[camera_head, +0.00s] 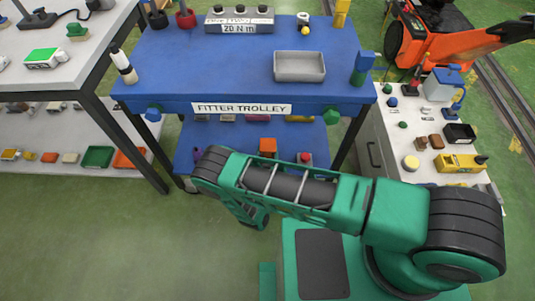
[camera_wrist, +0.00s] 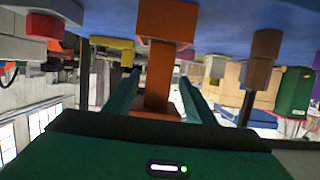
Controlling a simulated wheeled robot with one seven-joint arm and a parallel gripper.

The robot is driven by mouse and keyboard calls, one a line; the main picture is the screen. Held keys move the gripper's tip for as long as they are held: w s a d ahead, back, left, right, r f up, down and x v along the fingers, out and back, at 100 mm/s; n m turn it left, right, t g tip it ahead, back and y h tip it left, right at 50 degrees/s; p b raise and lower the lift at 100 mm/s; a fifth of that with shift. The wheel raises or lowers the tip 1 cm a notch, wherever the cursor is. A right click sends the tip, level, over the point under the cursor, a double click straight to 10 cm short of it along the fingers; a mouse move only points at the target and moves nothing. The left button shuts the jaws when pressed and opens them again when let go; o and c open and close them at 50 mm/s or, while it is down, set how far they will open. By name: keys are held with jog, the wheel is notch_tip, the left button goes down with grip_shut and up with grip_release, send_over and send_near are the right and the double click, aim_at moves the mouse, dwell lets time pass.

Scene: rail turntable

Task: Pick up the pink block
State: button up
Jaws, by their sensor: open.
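An orange block (camera_head: 267,147) also shows on the trolley's lower shelf in the head view. My arm hides part of that shelf, and my fingertips are not clear there.
The blue fitter trolley (camera_head: 180,75) holds a grey tray (camera_head: 299,66) on top. A red-topped item (camera_head: 305,158) stands right of the orange block. A red piece (camera_wrist: 45,25), a yellow piece (camera_wrist: 112,43) and a brown piece (camera_wrist: 265,50) flank the fingers. Green floor lies open at lower left.

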jog(key=x, duration=0.3)
jog(key=shift+w+d+r, duration=0.2)
jog(key=shift+w+r, duration=0.05)
jog(key=shift+w, duration=0.1)
jog(key=shift+w+f, duration=0.15)
jog(key=shift+w, duration=0.45)
jog(key=shift+c, duration=0.3)
grip_shut()
